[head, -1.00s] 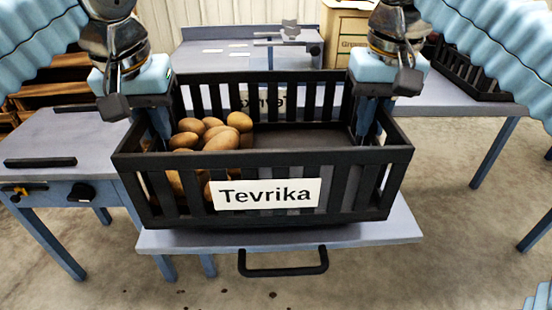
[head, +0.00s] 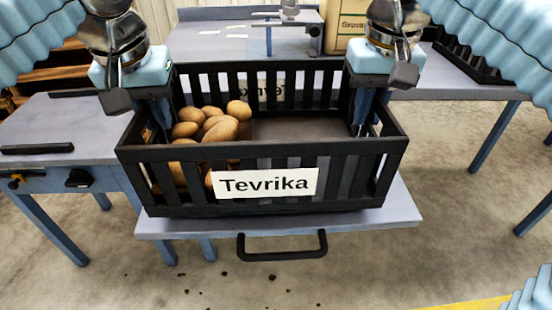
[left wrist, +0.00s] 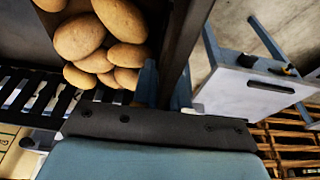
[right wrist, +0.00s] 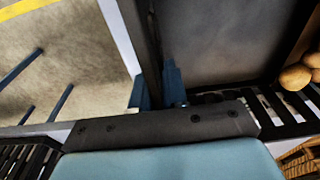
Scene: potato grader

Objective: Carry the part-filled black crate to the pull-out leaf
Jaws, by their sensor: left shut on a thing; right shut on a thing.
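The black slatted crate (head: 350,150) with a "Tevrika" label is over the pull-out leaf (head: 400,207), which has a black handle (head: 282,246) at its front. The crate looks level; I cannot tell whether its bottom touches the leaf. Several potatoes (head: 215,128) fill its left part, and the right part is bare. My left gripper (head: 160,120) is shut on the crate's left end wall, and in the left wrist view its fingers straddle that wall (left wrist: 180,45). My right gripper (head: 364,115) is shut on the right end wall, also seen in the right wrist view (right wrist: 145,40).
A grey side table (head: 60,125) with a black bar stands at the left. A bench (head: 250,40) stands behind the crate. Another black crate (head: 480,70) sits on the table at the right.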

